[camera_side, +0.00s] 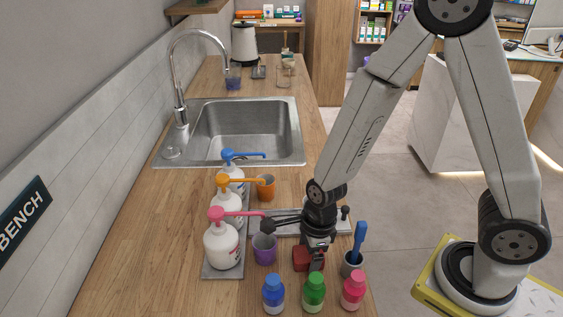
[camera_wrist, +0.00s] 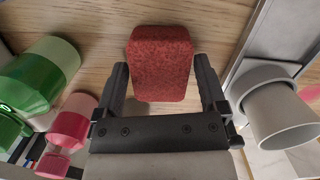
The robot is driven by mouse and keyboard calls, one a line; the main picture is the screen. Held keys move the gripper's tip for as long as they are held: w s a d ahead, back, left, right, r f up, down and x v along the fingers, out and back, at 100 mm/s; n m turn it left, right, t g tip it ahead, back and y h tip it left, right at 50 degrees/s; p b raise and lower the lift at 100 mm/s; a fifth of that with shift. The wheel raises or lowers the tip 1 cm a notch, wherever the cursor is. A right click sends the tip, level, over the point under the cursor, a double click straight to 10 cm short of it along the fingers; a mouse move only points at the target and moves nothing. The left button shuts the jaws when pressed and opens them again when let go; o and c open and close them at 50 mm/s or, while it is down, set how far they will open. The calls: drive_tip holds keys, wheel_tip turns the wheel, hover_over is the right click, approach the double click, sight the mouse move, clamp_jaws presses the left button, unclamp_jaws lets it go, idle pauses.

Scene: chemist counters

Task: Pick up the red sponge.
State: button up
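The red sponge (camera_side: 301,259) lies on the wooden counter beneath my gripper (camera_side: 316,264), which partly hides it in the side view. In the wrist view the red sponge (camera_wrist: 160,62) is upright in the picture, between the two dark fingers of my gripper (camera_wrist: 162,82). The fingers are spread wider than the sponge, with a gap showing on each side. The gripper is open and holds nothing.
Blue (camera_side: 273,294), green (camera_side: 314,292) and pink (camera_side: 353,291) bottles stand in front. A grey cup with a blue-handled tool (camera_side: 359,244) stands to the right, a purple cup (camera_side: 264,249) to the left. Pump bottles (camera_side: 222,245) and a sink (camera_side: 248,130) lie beyond.

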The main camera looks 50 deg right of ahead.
drive_tip(key=c, duration=0.8)
drive_tip(key=shift+r, duration=0.15)
drive_tip(key=shift+r, duration=4.85)
drive_tip(key=shift+c, duration=0.2)
drive_tip(key=o, duration=0.5)
drive_tip(key=c, duration=0.4)
